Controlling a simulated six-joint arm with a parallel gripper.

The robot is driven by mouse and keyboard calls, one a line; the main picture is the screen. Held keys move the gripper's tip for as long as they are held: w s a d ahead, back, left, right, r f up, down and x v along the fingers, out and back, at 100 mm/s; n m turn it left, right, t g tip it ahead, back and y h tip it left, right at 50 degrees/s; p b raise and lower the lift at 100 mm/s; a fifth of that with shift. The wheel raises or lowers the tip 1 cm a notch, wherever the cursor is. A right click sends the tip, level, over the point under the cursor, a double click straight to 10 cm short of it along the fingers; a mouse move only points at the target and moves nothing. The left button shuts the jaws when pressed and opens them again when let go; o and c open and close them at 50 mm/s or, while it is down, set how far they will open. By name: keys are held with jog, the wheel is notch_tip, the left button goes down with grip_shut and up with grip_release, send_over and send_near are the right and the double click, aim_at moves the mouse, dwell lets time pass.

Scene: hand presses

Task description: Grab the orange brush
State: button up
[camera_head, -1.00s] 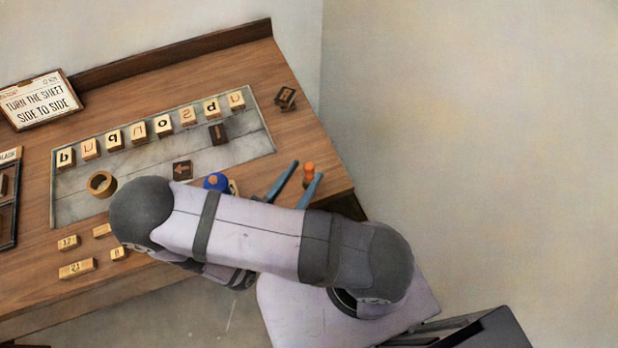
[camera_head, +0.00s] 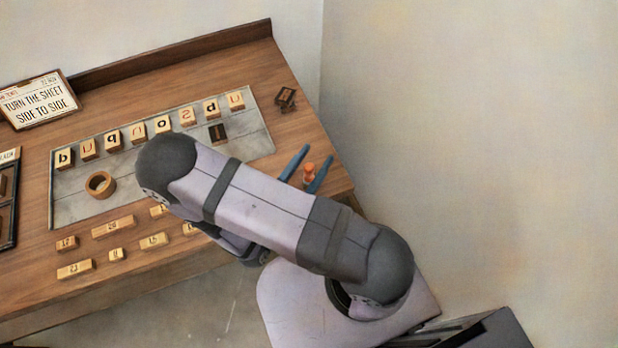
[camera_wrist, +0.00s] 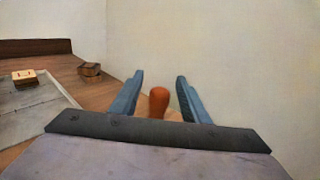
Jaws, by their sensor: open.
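The orange brush (camera_head: 309,171) stands near the right end of the wooden bench. Its rounded orange handle also shows in the wrist view (camera_wrist: 158,101), between the two blue fingers. My gripper (camera_head: 317,154) is open, with one finger on each side of the handle. In the wrist view my gripper (camera_wrist: 160,76) shows a gap on both sides of the handle, and the fingertips reach past it. The lower part of the brush is hidden behind my gripper.
Letter blocks (camera_head: 138,134) stand in a row on the grey plate (camera_head: 250,143). A wooden ring (camera_head: 101,184) sits at its left. A dark block (camera_head: 286,97) lies beyond the brush. Several number blocks (camera_head: 112,227) lie along the front. The bench's right edge is close to the brush.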

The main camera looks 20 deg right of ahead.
jog(key=shift+x, duration=0.95)
grip_shut()
jog(key=shift+r, duration=0.15)
notch_tip(320, 180, up, 10)
dwell(0.4)
